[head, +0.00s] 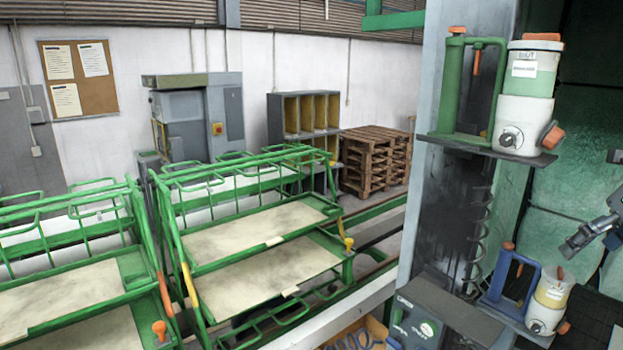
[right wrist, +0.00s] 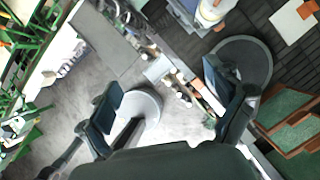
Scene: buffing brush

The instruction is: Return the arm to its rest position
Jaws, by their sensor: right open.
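My right gripper (head: 578,240) shows at the far right edge of the head view, partly cut off by the frame. It is to the right of the metal column and above the lower shelf, apart from the things there. In the right wrist view its two dark fingers (right wrist: 165,95) are spread wide with nothing between them. The floor and some equipment show past them. My left gripper is in neither view. No buffing brush can be made out.
A grey column (head: 445,150) carries an upper shelf (head: 487,150) with a green holder and a green-white container (head: 525,120). A lower shelf holds a blue holder (head: 508,285) and a yellow-white container (head: 548,300). Green racks (head: 250,235) stand left; pallets (head: 375,160) are at the back.

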